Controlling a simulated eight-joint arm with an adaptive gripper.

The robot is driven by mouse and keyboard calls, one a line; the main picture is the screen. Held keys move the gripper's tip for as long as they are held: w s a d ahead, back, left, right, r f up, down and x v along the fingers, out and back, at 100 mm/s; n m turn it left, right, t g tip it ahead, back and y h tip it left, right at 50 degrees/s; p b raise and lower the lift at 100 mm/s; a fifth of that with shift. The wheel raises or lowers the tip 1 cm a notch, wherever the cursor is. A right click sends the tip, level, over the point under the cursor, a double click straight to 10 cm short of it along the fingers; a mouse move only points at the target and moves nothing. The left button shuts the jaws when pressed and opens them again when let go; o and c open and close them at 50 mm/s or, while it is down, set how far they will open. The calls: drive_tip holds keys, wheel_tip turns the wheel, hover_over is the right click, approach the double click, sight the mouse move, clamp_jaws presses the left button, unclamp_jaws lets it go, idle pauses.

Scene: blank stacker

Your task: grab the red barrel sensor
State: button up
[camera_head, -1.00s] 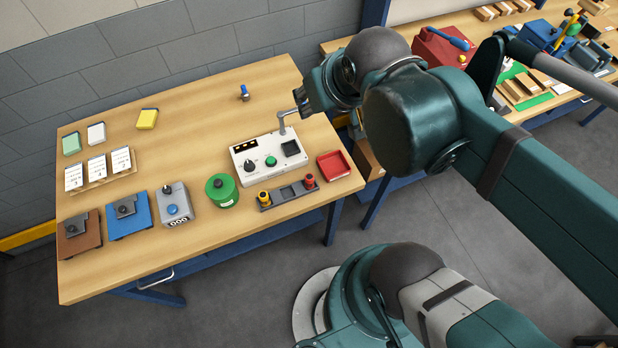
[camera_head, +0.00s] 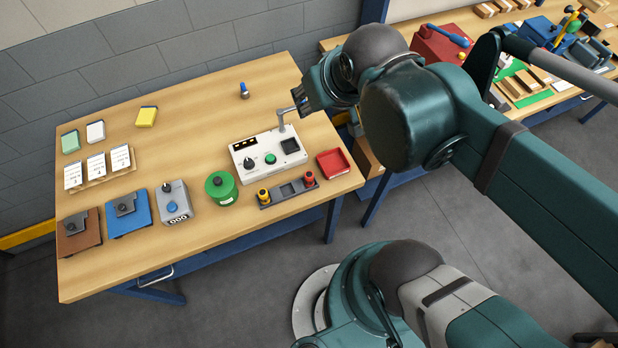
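The red barrel sensor (camera_head: 309,180) stands upright at the right end of a dark grey holder (camera_head: 284,191) near the table's front edge. It is small, with a red body. A yellow barrel piece (camera_head: 264,196) stands at the holder's left end, and a blue one (camera_head: 244,91) stands alone at the back of the table. My gripper (camera_head: 298,98) is above the table's right side, behind and well above the red sensor, apart from it. It is small and partly hidden by my arm, so I cannot see whether its fingers are open.
A white control box (camera_head: 262,165) with a bent grey post (camera_head: 283,122) lies between my gripper and the holder. The table's back middle is mostly clear.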

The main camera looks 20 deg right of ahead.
drive_tip(key=f, duration=0.2)
drive_tip(key=n+g+b, duration=0.5)
drive_tip(key=n+g, duration=0.2)
drive_tip(key=n, duration=0.8)
hover_over(309, 174)
drive_tip(key=f, duration=1.3)
drive_tip(key=w+f, duration=0.1)
drive_tip(key=f, duration=0.6)
drive_tip(key=shift+f, duration=0.15)
drive_tip(key=shift+s+f+n, duration=0.3)
drive_tip(key=shift+f+n, duration=0.3)
drive_tip(key=shift+f+b, duration=0.35)
drive_tip(key=shift+f, duration=0.95)
drive_tip(key=shift+f, duration=0.15)
drive_tip(key=shift+s+f+b, duration=0.15)
drive_tip(key=shift+f+b, duration=0.5)
drive_tip(key=shift+f, duration=1.8)
